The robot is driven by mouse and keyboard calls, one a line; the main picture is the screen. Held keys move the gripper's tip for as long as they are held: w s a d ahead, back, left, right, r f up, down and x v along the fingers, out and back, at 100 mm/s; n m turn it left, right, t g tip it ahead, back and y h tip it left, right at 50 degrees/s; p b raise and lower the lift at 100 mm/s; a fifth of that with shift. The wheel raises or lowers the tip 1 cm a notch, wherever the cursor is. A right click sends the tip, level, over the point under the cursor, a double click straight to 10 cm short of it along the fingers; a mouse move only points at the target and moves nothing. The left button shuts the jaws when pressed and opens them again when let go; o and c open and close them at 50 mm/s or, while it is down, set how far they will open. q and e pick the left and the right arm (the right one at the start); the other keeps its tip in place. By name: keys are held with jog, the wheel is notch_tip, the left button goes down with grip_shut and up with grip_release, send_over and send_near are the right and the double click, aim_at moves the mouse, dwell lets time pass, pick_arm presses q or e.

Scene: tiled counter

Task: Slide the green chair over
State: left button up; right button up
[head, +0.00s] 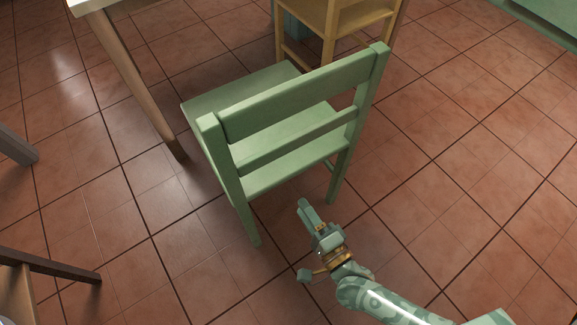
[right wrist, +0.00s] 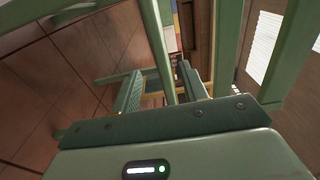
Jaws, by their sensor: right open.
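The green chair (head: 290,95) stands upright on the floor in the middle of the head view, its backrest towards me. Its green frame also shows in the right wrist view (right wrist: 158,50), partly hidden behind the gripper. My right gripper (head: 305,207) is just in front of the chair's back, below the backrest and near the rear leg on the right in the head view. In the right wrist view its two fingers (right wrist: 163,90) are apart, and a green chair bar shows beyond and between them. I cannot tell whether they touch it. My left gripper is not in view.
A table (head: 130,75) with wooden legs stands at the upper left. A wooden chair (head: 335,20) stands close behind the green chair. Parts of other furniture (head: 50,265) show at the left edge. The tiled floor (head: 480,150) at the right is clear.

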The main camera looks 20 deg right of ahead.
aim_at(285, 181)
jog(key=b+x, duration=0.2)
jog(key=x, duration=0.9)
jog(key=shift+d+f, duration=0.1)
jog(key=shift+f, duration=0.1)
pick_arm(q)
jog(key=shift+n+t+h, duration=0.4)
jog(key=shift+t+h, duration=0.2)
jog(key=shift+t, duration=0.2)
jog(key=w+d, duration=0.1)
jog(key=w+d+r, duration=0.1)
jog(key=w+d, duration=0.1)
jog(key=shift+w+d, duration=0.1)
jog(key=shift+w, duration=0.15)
pick_arm(e)
jog(key=shift+w, duration=0.2)
jog(key=shift+r, duration=0.1)
grip_shut()
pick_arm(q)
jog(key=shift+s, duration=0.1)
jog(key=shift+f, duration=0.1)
